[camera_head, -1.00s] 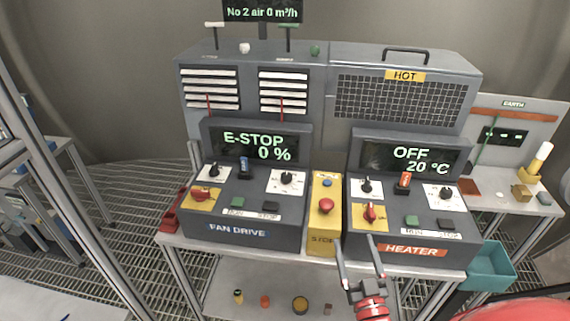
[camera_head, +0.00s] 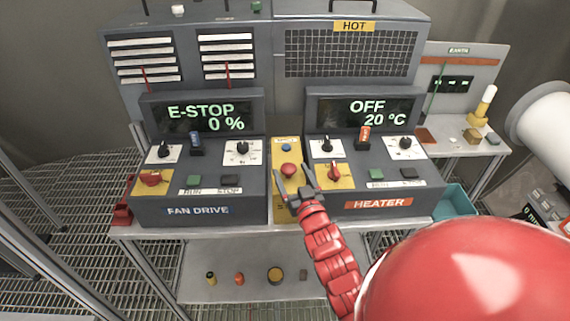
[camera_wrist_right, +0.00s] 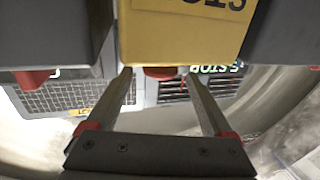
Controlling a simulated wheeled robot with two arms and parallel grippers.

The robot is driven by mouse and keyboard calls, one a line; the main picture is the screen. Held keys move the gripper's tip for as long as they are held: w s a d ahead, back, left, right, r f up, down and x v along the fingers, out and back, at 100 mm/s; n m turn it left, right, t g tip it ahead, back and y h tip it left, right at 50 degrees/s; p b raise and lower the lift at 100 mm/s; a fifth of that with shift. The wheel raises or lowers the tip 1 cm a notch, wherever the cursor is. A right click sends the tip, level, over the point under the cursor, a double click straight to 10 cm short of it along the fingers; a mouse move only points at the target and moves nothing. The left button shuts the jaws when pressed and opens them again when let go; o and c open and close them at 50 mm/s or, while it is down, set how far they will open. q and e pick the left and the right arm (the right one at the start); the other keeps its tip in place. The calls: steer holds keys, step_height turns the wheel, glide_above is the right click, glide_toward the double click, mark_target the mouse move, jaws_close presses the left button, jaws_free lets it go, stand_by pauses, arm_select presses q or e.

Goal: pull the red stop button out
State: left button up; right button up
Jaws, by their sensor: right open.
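The red stop button (camera_head: 289,170) is a mushroom knob on the yellow stop box (camera_head: 286,206) between the two consoles. The right wrist view, which is upside down, shows the red button (camera_wrist_right: 160,72) partly hidden at the edge of the yellow box (camera_wrist_right: 185,30). My right gripper (camera_head: 293,177) is open in front of the button, with one finger to each side of it. In the wrist view the gripper (camera_wrist_right: 160,78) holds nothing, and I cannot tell whether the fingers touch the button. My left gripper is not in view.
The fan drive console (camera_head: 198,209) stands left of the box and reads E-STOP 0 %. The heater console (camera_head: 378,203) stands close on the right and reads OFF 20 °C. A blue button (camera_head: 286,147) sits above the red one. A teal bin (camera_head: 453,203) is at right.

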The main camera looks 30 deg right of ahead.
mark_target(285, 159)
steer(key=p+x, duration=0.1)
steer(key=x, duration=0.5)
steer(key=shift+p, duration=0.3)
jaws_close()
